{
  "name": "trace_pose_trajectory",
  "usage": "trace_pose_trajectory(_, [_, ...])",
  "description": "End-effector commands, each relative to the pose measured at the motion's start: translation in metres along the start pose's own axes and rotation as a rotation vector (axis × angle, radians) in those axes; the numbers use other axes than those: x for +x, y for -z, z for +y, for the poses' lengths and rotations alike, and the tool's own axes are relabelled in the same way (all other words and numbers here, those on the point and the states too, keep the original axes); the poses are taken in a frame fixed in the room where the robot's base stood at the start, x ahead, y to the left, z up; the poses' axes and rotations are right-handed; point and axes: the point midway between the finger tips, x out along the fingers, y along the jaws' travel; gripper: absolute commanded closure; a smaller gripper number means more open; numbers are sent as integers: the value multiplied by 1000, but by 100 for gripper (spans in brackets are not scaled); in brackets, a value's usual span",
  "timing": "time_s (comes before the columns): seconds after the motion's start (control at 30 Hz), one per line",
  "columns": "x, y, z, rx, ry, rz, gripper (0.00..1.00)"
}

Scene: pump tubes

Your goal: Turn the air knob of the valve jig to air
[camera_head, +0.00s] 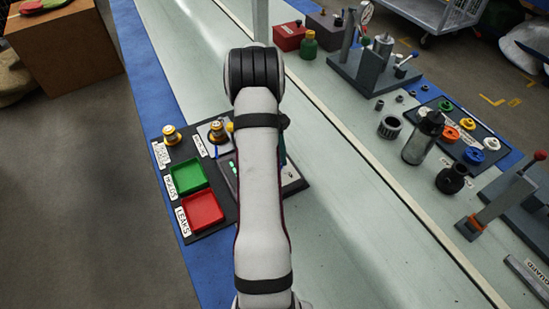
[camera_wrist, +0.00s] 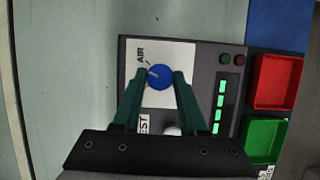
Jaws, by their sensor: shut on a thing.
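The air knob (camera_wrist: 160,82) is a blue round knob with a pale pointer mark, on a white plate of the valve jig (camera_wrist: 205,80). The mark points to the left and slightly up in the wrist view, toward the side with the AIR label (camera_wrist: 140,55). A label reading TEST (camera_wrist: 143,125) is partly hidden lower down by my gripper. My gripper (camera_wrist: 160,75) has its green fingers on both sides of the knob and is shut on it. In the head view my arm hides the knob and most of the jig (camera_head: 293,180).
The jig has a column of lit green bars (camera_wrist: 219,100). A red tray (camera_head: 202,208) and a green tray (camera_head: 186,176) lie beside it, with brass fittings (camera_head: 171,135) behind.

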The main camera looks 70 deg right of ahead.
Motion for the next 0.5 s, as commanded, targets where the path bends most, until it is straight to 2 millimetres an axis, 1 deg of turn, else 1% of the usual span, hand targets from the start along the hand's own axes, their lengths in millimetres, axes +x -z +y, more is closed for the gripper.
trace_pose_trajectory(0.2, [0,-1,1,158,67,-1,100])
trace_pose_trajectory(0.5, [0,-1,2,301,126,-3,100])
